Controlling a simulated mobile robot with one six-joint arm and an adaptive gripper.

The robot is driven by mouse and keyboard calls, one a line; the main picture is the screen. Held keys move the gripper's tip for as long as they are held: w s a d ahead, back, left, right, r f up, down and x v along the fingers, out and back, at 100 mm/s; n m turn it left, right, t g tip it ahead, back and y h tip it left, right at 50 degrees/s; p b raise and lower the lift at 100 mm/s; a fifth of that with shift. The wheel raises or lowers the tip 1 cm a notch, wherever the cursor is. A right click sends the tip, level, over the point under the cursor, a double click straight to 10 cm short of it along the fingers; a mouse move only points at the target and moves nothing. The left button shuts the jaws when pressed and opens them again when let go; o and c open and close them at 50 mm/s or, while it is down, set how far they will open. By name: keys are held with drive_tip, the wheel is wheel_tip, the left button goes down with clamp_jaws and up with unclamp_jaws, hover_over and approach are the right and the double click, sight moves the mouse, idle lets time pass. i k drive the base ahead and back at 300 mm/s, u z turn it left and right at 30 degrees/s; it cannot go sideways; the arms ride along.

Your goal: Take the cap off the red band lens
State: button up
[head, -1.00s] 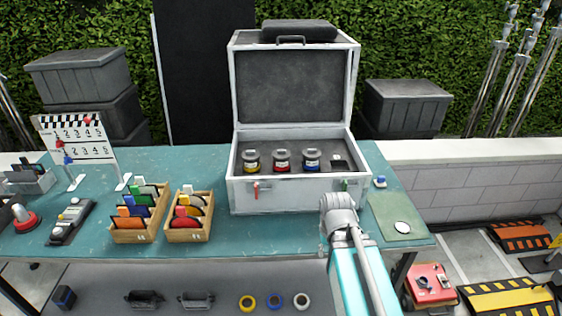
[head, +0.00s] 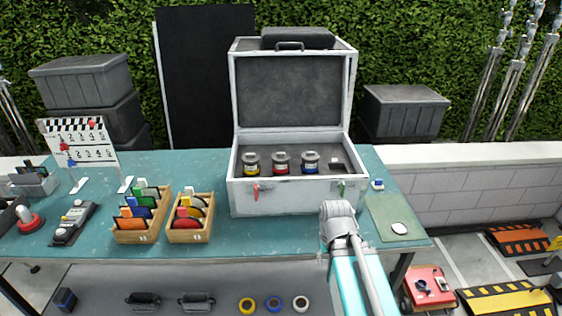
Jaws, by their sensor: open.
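The red band lens (head: 281,164) stands upright in the open white case (head: 285,200), in the middle of a row of three. A grey cap with a small knob (head: 281,154) sits on top of it. The yellow band lens (head: 251,164) is to its left and the blue band lens (head: 311,164) to its right, both with similar grey tops. My arm rises from the bottom right, its grey joint in front of the case's right part. My gripper does not show, and nothing visibly touches the lenses.
The case's front wall and raised lid (head: 290,92) bound the lenses. A dark, low recess (head: 337,167) lies right of them. A green mat (head: 385,212) with a white disc (head: 399,228) is at the right. Wooden filter boxes (head: 190,236) stand at the left.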

sight(280, 157)
drive_tip(key=k, duration=0.4)
drive_tip(key=u, duration=1)
drive_tip(key=i, duration=0.85)
drive_tip(key=z, duration=0.95)
